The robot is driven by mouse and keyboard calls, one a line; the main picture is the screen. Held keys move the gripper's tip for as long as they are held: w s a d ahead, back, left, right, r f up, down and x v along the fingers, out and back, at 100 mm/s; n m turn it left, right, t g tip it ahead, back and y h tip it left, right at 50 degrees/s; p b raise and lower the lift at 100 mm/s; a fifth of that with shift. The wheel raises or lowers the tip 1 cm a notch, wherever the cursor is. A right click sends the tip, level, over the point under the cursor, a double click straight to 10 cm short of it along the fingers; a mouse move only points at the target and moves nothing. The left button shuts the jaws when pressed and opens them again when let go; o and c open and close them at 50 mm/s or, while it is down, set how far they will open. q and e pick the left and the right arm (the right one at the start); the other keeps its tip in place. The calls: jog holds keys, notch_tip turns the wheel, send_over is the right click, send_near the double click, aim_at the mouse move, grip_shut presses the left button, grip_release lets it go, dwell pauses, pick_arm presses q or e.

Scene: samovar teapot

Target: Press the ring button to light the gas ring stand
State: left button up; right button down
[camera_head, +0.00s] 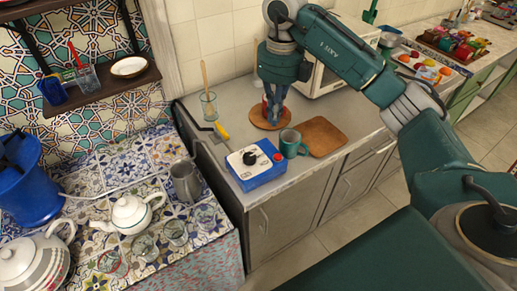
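A blue box (262,177) with a white top stands near the counter's front edge. It has a black round part (249,158) on top and a red button (278,157) at its right corner. Which part is the gas ring is too small to tell; I see no flame. My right gripper (274,119) points down behind the box, over a round wooden board (259,122), apart from the red button. Its fingers look close together, with a small red and blue thing partly hidden behind them. My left gripper is not in view.
A green mug (291,144) stands right beside the box, next to a square wooden board (322,136). A white teapot (130,213), metal pitcher (185,181) and blue canister (24,185) stand left.

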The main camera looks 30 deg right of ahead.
jog(key=p, duration=0.2)
send_over(276, 157)
notch_tip(276, 157, down, 5)
notch_tip(276, 157, down, 7)
jog(key=shift+f+p, duration=0.2)
jog(key=shift+p, duration=0.9)
jog(key=shift+f, duration=0.55)
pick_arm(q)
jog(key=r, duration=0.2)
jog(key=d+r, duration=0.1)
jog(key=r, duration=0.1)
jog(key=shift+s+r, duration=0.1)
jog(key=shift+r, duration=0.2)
pick_arm(e)
jog(key=shift+f, duration=0.15)
